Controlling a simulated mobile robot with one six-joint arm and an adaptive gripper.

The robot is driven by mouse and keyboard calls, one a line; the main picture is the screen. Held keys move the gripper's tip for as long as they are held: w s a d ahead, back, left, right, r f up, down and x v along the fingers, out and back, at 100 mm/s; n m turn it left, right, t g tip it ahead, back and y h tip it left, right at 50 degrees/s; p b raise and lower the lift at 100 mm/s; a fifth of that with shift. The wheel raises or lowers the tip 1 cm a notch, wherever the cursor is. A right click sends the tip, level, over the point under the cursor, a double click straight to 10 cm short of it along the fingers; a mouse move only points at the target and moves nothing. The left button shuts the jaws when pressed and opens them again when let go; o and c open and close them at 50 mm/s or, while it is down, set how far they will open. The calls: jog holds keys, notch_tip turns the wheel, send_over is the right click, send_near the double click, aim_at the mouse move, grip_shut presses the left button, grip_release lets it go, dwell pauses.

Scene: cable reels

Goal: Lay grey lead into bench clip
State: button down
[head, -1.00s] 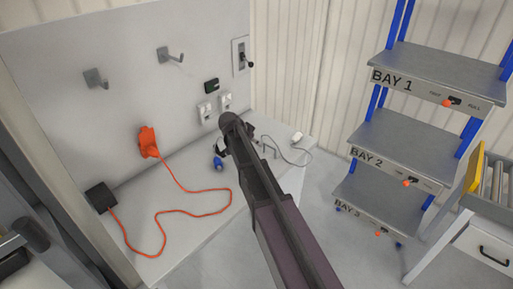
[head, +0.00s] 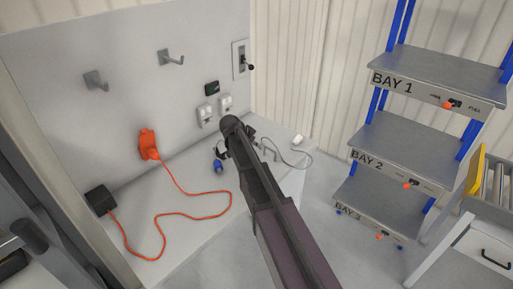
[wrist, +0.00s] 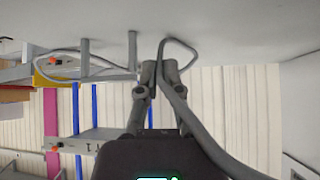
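The grey lead (head: 294,160) lies in a curve on the bench top (head: 188,242), near its right end. In the wrist view the lead (wrist: 181,42) loops beside the fingertips and runs down past the gripper's right side. The bench clip shows there as two grey posts (wrist: 132,50) standing off the bench, just left of my gripper (wrist: 160,72). The fingers are close together with the lead between them. The lead also forms a loop around the posts' left; I cannot tell whether it sits between them. In the head view my arm hides most of the gripper.
An orange cable (head: 190,214) runs from an orange plug (head: 148,144) to a black box (head: 101,199). A blue connector (head: 218,165) lies left of my gripper. Wall sockets (head: 206,114) and hooks (head: 171,57) are behind. A bay rack (head: 400,137) stands right.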

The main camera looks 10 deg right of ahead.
dwell(0.4)
jog(key=shift+r+p, duration=3)
jog(key=shift+p, duration=0.05)
jog(key=shift+n+t, duration=0.3)
jog(key=shift+n, duration=0.2)
jog(key=shift+s+a+f+b, duration=0.1)
jog(key=shift+a+f+b, duration=0.4)
jog(key=shift+a, duration=2.5)
jog(key=shift+s+a+f+b, duration=0.1)
jog(key=shift+a+f+b, duration=0.35)
jog(key=shift+a, duration=2.6)
jog(key=shift+a+f+b, duration=0.45)
jog(key=shift+a+b, duration=0.05)
jog(key=shift+a, duration=2.5)
jog(key=shift+s, duration=0.1)
jog(key=shift+f+n+t+y, duration=0.1)
jog(key=shift+n+t+y, duration=0.2)
jog(key=shift+n+y, duration=0.1)
jog(key=shift+f+b, duration=0.25)
jog(key=shift+b, duration=0.1)
jog(key=shift+f+b, duration=2.15)
jog(key=shift+f, duration=0.05)
